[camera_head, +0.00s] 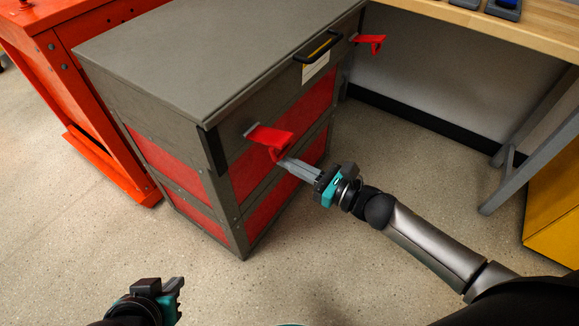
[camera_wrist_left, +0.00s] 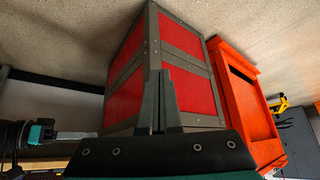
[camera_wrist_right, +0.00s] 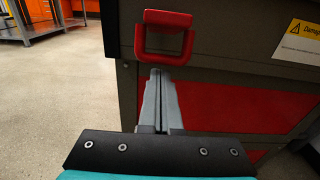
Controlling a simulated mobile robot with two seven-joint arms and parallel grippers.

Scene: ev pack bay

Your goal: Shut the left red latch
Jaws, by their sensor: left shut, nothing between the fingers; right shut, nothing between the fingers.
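The left red latch (camera_head: 270,138) is on the front of the grey and red box (camera_head: 200,70), near its left corner. It sticks out from the box face. It also shows in the right wrist view (camera_wrist_right: 166,36) as a red loop. My right gripper (camera_head: 283,162) is shut and empty, with its fingertips just below the latch's hanging end; I cannot tell whether they touch. In the right wrist view the fingertips (camera_wrist_right: 158,72) are at the loop's lower edge. My left gripper (camera_head: 180,282) is shut and empty, low in the head view, apart from the box.
A second red latch (camera_head: 369,42) sticks out at the box's right, past a black handle (camera_head: 318,47). An orange cabinet (camera_head: 70,60) stands on the left. A wooden workbench (camera_head: 500,25) is at the right, with a yellow unit (camera_head: 555,205) below. The floor before the box is clear.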

